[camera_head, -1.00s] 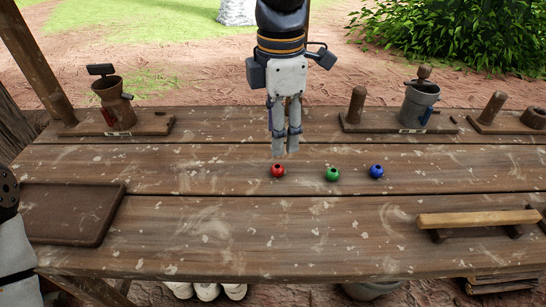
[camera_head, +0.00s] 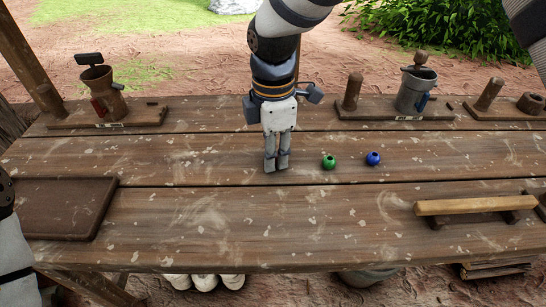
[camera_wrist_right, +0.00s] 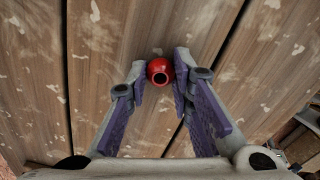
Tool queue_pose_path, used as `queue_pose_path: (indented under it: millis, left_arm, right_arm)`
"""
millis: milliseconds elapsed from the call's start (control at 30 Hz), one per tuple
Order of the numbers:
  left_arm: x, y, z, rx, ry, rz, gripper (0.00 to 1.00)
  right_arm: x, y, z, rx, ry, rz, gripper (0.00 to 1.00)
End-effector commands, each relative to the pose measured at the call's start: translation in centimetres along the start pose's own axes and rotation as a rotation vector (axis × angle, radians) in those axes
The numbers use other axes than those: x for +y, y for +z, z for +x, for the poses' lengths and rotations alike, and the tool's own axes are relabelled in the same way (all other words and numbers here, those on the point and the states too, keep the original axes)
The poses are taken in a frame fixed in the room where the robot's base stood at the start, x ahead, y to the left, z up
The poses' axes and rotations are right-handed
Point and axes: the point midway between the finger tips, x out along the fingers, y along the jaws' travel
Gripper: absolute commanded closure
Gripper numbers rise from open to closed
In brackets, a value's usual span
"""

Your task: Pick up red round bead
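The red round bead (camera_wrist_right: 160,71) shows in the right wrist view, between the tips of my right gripper (camera_wrist_right: 161,66). The finger pads stand at its two sides, with small gaps visible. In the head view my right gripper (camera_head: 276,166) points down with its tips low at the tabletop, and it hides the red bead. The fingers look parted, not closed on the bead. My left gripper is out of view; only part of my left arm shows at the left edge.
A green bead (camera_head: 329,162) and a blue bead (camera_head: 373,158) lie to the right of the gripper on the wooden table (camera_head: 230,225). A brown tray (camera_head: 60,234) is at left, a wooden bar (camera_head: 475,205) at right. Pots on boards stand along the back.

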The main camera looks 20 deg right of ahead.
Motion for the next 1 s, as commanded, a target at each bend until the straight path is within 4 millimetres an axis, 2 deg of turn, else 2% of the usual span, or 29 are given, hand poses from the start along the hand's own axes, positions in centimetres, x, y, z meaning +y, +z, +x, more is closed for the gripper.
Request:
queue_pose_path:
  millis: [267,367,467,567,700,767,900,1000]
  left_arm:
    - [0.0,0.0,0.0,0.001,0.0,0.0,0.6]
    - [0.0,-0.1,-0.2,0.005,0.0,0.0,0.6]
    - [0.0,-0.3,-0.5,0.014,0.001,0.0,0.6]
    - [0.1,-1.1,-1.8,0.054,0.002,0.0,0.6]
    - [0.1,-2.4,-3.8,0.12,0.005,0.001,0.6]
    - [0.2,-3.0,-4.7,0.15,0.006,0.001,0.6]
    - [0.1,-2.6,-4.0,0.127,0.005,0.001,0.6]
    - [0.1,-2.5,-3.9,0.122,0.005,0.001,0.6]
  right_arm:
    - [0.0,0.0,-0.2,0.0,0.001,0.0,0.93]
    - [0.1,0.0,-1.2,0.001,0.004,0.0,0.93]
    - [0.1,0.0,-3.3,0.001,0.007,-0.001,0.93]
    - [-1.9,0.1,-6.3,0.001,0.015,0.0,0.93]
    - [-5.5,0.1,-10.8,0.0,0.024,-0.001,0.93]
    - [-7.8,0.2,-11.5,-0.001,0.022,-0.003,0.93]
    - [-11.5,0.2,-12.2,0.001,0.003,-0.001,0.93]
    - [-13.0,0.2,-12.5,0.007,-0.009,-0.002,0.93]
